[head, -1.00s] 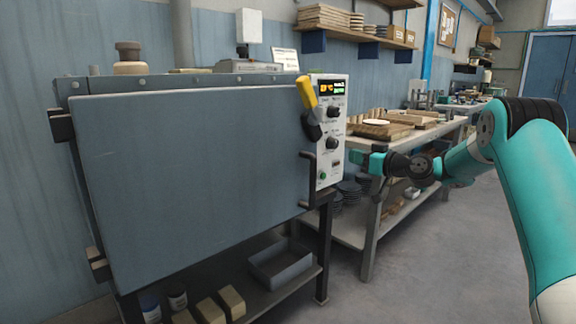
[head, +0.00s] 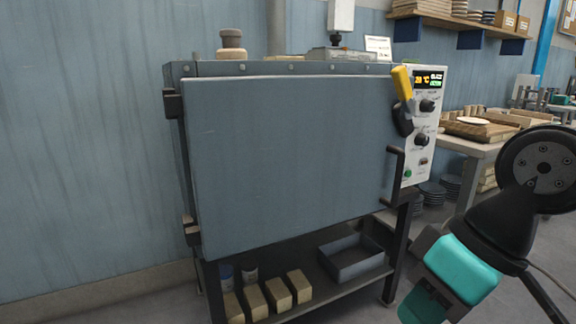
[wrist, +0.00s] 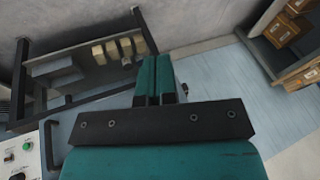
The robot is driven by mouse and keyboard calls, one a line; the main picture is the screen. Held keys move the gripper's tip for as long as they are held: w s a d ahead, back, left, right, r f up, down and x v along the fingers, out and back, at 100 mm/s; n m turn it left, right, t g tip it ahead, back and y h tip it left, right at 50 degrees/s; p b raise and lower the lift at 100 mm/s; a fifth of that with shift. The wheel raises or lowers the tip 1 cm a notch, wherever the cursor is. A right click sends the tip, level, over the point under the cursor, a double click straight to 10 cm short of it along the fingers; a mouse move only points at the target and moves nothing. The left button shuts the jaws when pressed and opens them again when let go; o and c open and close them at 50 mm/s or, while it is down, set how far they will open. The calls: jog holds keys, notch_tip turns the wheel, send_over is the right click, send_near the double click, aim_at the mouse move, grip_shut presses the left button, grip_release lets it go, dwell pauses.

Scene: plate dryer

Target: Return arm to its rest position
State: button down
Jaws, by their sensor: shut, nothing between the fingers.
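My gripper (head: 428,300) hangs low at the right in the head view, teal and black, in front of the floor to the right of the dryer stand. It is apart from the dryer and from the bench. In the wrist view its two teal fingers (wrist: 154,80) lie together with nothing between them. The grey plate dryer (head: 285,160) stands left of my gripper, its large front door looking shut. A lever with a yellow grip (head: 402,83) points up beside the lit control panel (head: 428,100). A black door handle (head: 395,176) is below it.
Under the dryer, a shelf holds a grey bin (head: 351,258) and several pale blocks (head: 277,294). A wooden bench (head: 480,145) with boards and stacked plates below stands behind my arm at the right. Open floor lies between stand and bench.

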jog(key=s+d+f+h, duration=0.1)
jog(key=s, duration=0.4)
notch_tip(320, 180, up, 22)
jog(key=w+p, duration=0.1)
jog(key=p, duration=2.1)
jog(key=shift+w+g, duration=0.25)
jog(key=shift+g, duration=0.05)
jog(key=shift+w, duration=0.1)
